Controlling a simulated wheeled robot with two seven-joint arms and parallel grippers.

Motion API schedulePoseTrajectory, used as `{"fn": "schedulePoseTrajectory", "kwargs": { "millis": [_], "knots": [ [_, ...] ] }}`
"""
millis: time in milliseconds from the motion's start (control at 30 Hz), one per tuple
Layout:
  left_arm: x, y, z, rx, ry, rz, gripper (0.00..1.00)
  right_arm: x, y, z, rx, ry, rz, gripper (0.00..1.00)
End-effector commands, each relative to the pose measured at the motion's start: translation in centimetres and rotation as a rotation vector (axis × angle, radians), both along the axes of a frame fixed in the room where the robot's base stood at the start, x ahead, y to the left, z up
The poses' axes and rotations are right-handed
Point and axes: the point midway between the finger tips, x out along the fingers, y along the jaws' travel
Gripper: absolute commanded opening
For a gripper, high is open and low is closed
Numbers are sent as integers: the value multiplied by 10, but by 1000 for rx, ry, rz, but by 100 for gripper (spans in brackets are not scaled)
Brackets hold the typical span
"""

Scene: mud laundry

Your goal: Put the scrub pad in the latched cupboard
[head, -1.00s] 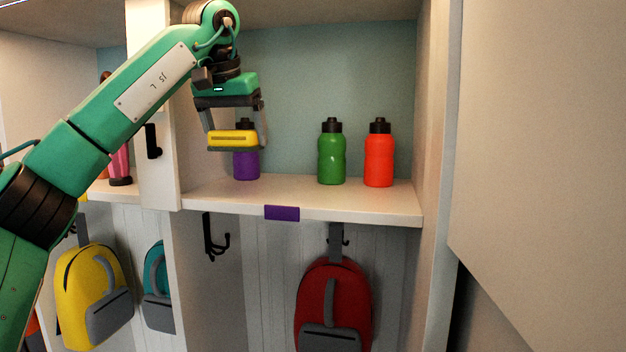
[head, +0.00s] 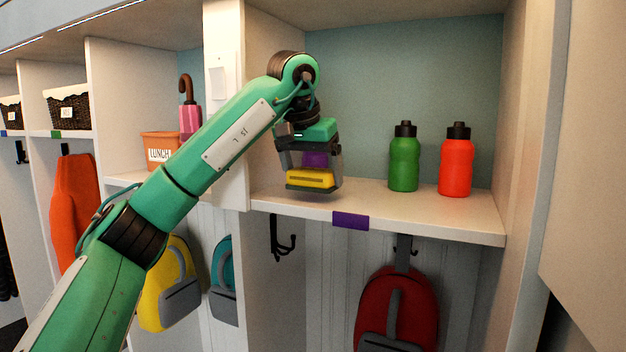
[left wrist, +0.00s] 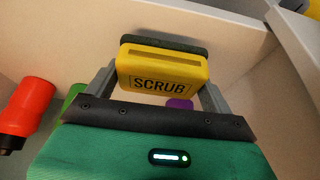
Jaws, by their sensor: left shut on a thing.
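The scrub pad (head: 310,178) is a yellow block with a dark layer. My left gripper (head: 309,172) is shut on it and holds it low over the white shelf (head: 440,212), near its left end. I cannot tell whether the pad touches the shelf. In the left wrist view, the pad (left wrist: 160,82) sits between the fingers with its "SCRUB" label showing. No closed, latched door is clearly in view, so I cannot tell which compartment is the latched cupboard. My right gripper is out of view.
A purple bottle (head: 315,159) stands behind my left gripper, partly hidden. A green bottle (head: 404,160) and a red bottle (head: 456,163) stand to its right. A divider (head: 226,120) is at left, a pale panel (head: 590,190) at right. A red backpack (head: 397,310) hangs below.

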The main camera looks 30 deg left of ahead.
Motion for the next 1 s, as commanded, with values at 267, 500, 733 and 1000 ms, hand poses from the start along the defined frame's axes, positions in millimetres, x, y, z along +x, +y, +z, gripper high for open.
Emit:
{"fn": "schedulePoseTrajectory", "kwargs": {
  "millis": [267,500,733,1000],
  "knots": [
    [0,0,-20,0,0,-1,59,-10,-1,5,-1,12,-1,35],
    [0,0,-20,0,0,0,59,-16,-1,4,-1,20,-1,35],
    [0,0,-23,0,0,0,100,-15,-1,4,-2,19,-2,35],
    [0,0,-20,-1,0,0,100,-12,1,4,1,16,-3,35]
  ]
}}
